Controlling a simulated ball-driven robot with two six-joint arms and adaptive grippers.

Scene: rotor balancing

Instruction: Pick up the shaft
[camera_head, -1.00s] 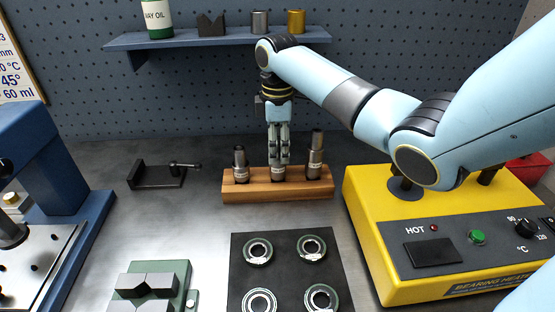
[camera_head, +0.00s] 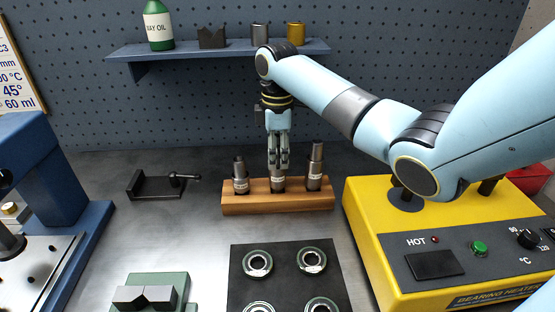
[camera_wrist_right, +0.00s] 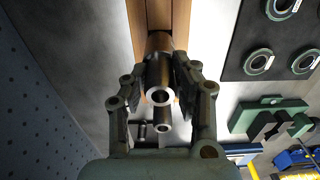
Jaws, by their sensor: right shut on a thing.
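A wooden rack (camera_head: 290,207) on the bench holds three dark metal stepped shafts in a row: a left shaft (camera_head: 240,178), a middle shaft (camera_head: 278,184) and a taller right shaft (camera_head: 315,170). My right gripper (camera_head: 278,163) reaches down from above and is shut on the middle shaft, its fingers on both sides of the upper part. In the right wrist view a hollow-ended shaft (camera_wrist_right: 159,72) stands between the fingers. The shaft's lower end is hidden, so I cannot tell whether it is clear of its seat. My left gripper is out of view.
A yellow bearing heater (camera_head: 400,270) stands to the right, beneath my right arm. A black mat (camera_head: 285,275) with several bearings lies in front of the rack. A black fixture (camera_head: 155,186) and a blue press (camera_head: 65,190) stand left. A blue shelf (camera_head: 215,50) hangs behind.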

